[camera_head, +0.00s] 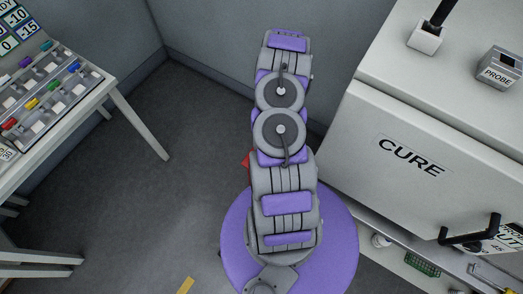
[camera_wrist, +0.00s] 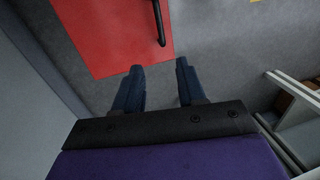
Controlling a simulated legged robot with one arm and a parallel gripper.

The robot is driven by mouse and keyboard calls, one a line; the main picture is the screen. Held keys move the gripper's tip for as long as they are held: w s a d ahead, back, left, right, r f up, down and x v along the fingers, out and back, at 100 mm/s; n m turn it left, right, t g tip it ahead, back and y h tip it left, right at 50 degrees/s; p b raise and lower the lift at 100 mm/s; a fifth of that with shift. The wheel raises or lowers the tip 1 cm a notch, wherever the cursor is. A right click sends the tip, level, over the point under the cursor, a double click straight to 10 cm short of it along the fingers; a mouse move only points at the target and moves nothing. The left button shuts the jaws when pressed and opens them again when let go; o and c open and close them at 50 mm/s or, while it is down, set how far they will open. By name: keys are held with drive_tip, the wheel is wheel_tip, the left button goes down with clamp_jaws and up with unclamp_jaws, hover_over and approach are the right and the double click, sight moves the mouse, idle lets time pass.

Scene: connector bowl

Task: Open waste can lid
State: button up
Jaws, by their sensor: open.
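In the wrist view a flat red surface (camera_wrist: 105,35), likely the waste can lid, shows at the top left with a black bar handle (camera_wrist: 159,22) near its right edge. The red surface looks closed, but its far part is cut off by the frame. My gripper (camera_wrist: 159,67) is open and empty, with its two dark fingers pointing toward the red surface. The fingertips are apart from the handle, which lies ahead of the gap between them. In the head view only a small red corner (camera_head: 246,160) shows beside my arm, which hides the rest.
A white cabinet marked CURE (camera_head: 410,157) stands at the right, with a black handle (camera_head: 470,232) and a probe block (camera_head: 499,68). A table with coloured connectors (camera_head: 45,95) stands at the left. Grey floor (camera_head: 150,190) is clear between them. Grey walls close the back.

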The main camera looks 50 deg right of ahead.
drive_tip(key=a+f+b, duration=0.1)
drive_tip(key=f+b, duration=0.1)
drive_tip(key=f, duration=0.3)
drive_tip(key=a+f+b, duration=0.1)
drive_tip(key=f+b, duration=0.1)
drive_tip(key=f, duration=0.4)
drive_tip(key=a+f+b, duration=0.1)
drive_tip(key=f+b, duration=0.1)
drive_tip(key=f, duration=0.4)
drive_tip(key=shift+s+a, duration=0.15)
drive_tip(key=shift+s, duration=0.1)
drive_tip(key=shift+r, duration=0.1)
clamp_jaws()
